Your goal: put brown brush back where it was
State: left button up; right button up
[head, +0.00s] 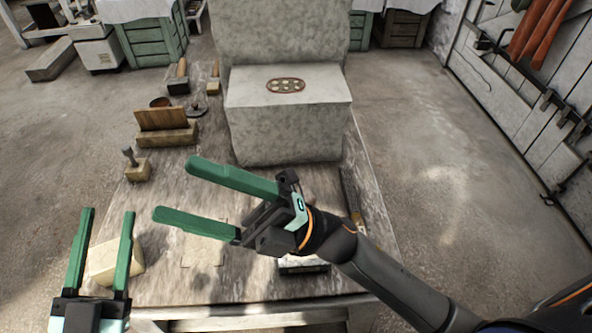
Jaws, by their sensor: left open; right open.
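I cannot tell for sure which is the brown brush. My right gripper (173,189) is open and empty, reaching left across the middle of the table in front of the stone block. My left gripper (108,212) is open at the front left corner. Its fingers overlap a cream block (103,262) in the picture; contact is not clear.
The large stone block (285,125) bears an oval plaque (286,85). A wooden rack (165,135) and a small stand (138,170) are at the left. A dark long tool (350,190) lies at the right edge, partly behind my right arm.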

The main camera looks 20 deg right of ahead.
jog(key=w+d+f+m+t+h, duration=0.2)
jog(key=d+m+t+h, duration=0.5)
jog(key=m, duration=0.6)
jog(key=w+d+f+m+t+h, duration=0.2)
jog(key=d+f+m+t+h, duration=0.3)
jog(key=m, duration=0.7)
jog(key=d+t+h, duration=0.2)
jog(key=t+h, duration=0.2)
jog(key=h, duration=0.1)
jog(key=shift+w+d+m, duration=0.2)
jog(key=shift+w+m, duration=0.1)
jog(key=shift+m, duration=0.1)
jog(key=shift+f, duration=0.1)
jog(key=shift+c, duration=0.2)
